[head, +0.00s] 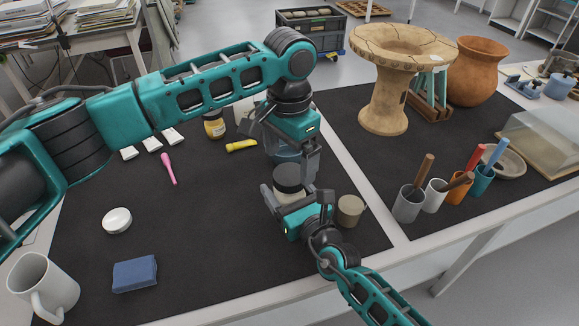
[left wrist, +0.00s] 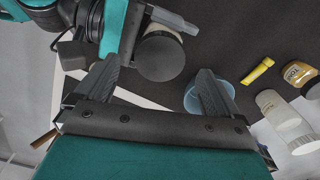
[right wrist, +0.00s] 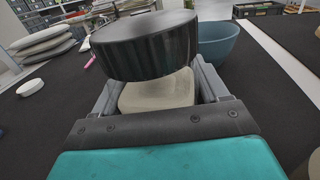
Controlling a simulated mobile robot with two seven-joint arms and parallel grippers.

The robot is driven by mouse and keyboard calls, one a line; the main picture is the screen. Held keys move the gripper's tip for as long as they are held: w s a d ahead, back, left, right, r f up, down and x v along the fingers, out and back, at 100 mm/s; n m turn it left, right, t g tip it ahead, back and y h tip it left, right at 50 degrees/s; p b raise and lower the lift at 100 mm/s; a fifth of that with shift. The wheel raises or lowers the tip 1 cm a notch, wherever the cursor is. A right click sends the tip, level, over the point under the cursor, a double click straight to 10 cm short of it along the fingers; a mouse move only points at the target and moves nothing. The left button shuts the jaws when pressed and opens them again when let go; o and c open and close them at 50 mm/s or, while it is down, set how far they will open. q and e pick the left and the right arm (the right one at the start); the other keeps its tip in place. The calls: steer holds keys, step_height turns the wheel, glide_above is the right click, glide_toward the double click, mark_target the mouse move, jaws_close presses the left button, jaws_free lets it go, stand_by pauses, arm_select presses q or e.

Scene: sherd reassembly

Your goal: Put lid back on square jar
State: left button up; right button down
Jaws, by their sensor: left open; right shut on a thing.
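The square jar is pale, with its body (right wrist: 158,92) between the fingers of my right gripper (head: 297,198), which is shut on it. The round black lid (right wrist: 145,45) sits over the jar's top in the right wrist view and looks slightly tilted; I cannot tell whether it is fully seated. In the head view the dark lid (head: 289,176) tops the pale jar. My left gripper (left wrist: 158,72) is open, just above and beside the lid, with the lid (left wrist: 160,57) showing beyond its fingertips. No contact between the left fingers and the lid is clear.
A blue bowl (right wrist: 217,42) stands close behind the jar. A small beige cup (head: 350,210) is right of my right gripper. The dark mat (head: 210,220) is clear at centre left.

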arm_select(q)
step_height(320, 180, up, 8)
steer(key=shift+r, duration=0.2)
arm_select(e)
jaws_free()
stand_by(0.4)
arm_select(q)
steer(key=shift+r+p, duration=0.3)
arm_select(e)
steer(key=v, duration=1.3)
steer(key=shift+w, duration=0.1)
